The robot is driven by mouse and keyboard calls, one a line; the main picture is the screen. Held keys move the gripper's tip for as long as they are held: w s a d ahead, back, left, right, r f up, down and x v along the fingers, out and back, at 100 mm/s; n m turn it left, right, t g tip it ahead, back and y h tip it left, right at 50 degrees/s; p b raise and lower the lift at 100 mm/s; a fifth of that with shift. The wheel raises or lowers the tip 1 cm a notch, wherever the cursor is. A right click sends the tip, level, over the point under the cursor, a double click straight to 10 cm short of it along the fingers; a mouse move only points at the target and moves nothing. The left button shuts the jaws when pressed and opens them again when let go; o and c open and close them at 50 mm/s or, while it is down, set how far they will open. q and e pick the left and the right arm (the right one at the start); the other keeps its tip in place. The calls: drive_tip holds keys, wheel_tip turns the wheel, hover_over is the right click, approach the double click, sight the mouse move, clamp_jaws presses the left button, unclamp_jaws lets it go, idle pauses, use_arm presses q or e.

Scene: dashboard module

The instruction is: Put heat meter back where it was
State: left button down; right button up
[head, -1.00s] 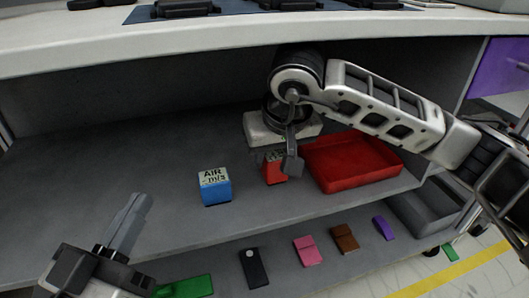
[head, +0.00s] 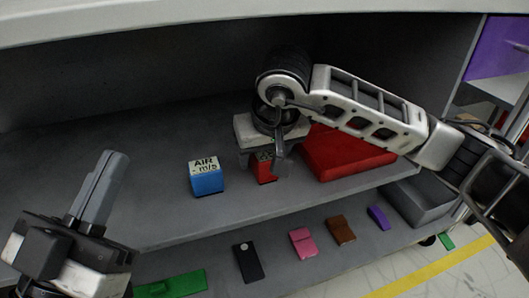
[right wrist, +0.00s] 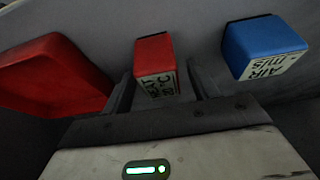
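The heat meter is a small red block with a pale "HEAT °C" label; it stands on the grey shelf in the head view (head: 264,172) and in the right wrist view (right wrist: 153,55). My right gripper (right wrist: 160,85) is open, with one finger on each side of the heat meter. A gap shows between the block and the fingers. In the head view my right gripper (head: 264,155) partly hides the block. My left gripper (head: 98,190) is apart at the lower left, its fingers seen edge-on, with nothing visible in it.
A blue "AIR m/s" meter (head: 207,178) stands left of the heat meter. A red tray (head: 345,158) lies to its right. The lower shelf bears a green (head: 172,284), a black (head: 248,263), a pink (head: 302,243), a brown (head: 341,229) and a purple item (head: 378,217). The worktop (head: 200,18) overhangs.

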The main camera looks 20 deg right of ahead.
sight(267, 157)
use_arm(q)
drive_tip(key=shift+r, duration=0.1)
use_arm(e)
drive_tip(key=shift+r, duration=0.15)
drive_tip(key=shift+r+p, duration=0.3)
drive_tip(key=shift+r, duration=0.05)
drive_tip(key=p+v, duration=0.1)
drive_tip(key=v, duration=0.2)
drive_tip(key=shift+s, duration=0.15)
use_arm(q)
wheel_tip(267, 157, down, 7)
drive_tip(key=n+g+y+p, duration=0.2)
drive_tip(key=n+g+y, duration=0.1)
drive_tip(key=n, duration=0.3)
drive_tip(key=shift+d+y, duration=0.2)
drive_tip(key=shift+y, duration=0.4)
use_arm(e)
drive_tip(key=s, duration=1.1)
drive_tip(key=shift+s+d+f, duration=0.2)
drive_tip(key=shift+s+f, duration=0.15)
drive_tip(key=shift+f, duration=0.05)
use_arm(q)
drive_tip(key=shift+s, duration=0.2)
